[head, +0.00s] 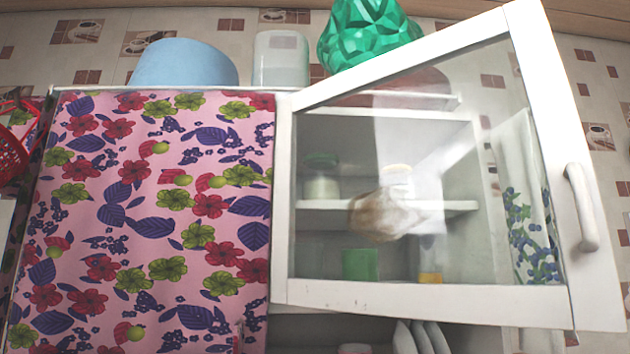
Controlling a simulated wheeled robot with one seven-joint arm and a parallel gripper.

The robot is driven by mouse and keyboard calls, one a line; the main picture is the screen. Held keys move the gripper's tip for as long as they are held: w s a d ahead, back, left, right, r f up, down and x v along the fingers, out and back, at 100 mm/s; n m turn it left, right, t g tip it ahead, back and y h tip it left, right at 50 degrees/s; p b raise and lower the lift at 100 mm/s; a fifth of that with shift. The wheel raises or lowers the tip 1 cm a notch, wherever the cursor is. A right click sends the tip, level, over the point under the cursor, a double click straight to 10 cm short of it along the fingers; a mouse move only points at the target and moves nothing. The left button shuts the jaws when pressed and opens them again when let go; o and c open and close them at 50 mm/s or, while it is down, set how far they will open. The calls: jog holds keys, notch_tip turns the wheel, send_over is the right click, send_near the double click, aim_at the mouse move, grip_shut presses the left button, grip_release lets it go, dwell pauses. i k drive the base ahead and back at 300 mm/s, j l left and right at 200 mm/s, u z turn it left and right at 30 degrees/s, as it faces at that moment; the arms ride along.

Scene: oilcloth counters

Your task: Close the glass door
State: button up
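The glass door (430,297) has a white frame around a clear pane and stands ajar. It is joined at the cabinet's left side, and its right edge swings out toward me. A white vertical handle (581,207) is on the right stile of the door. Through the glass I see the white shelf (330,205) of the cabinet, with jars, a bag and a green container on it or below it. My gripper is not in the head view.
A pink flowered panel (150,220) fills the left side. A blue bowl (186,63), a clear container (281,58) and a green faceted object (367,36) sit on top. A red basket (14,143) is at the far left. Plates (420,338) stand below the door.

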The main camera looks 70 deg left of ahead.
aim_at(592, 299)
jog(key=u, duration=1.85)
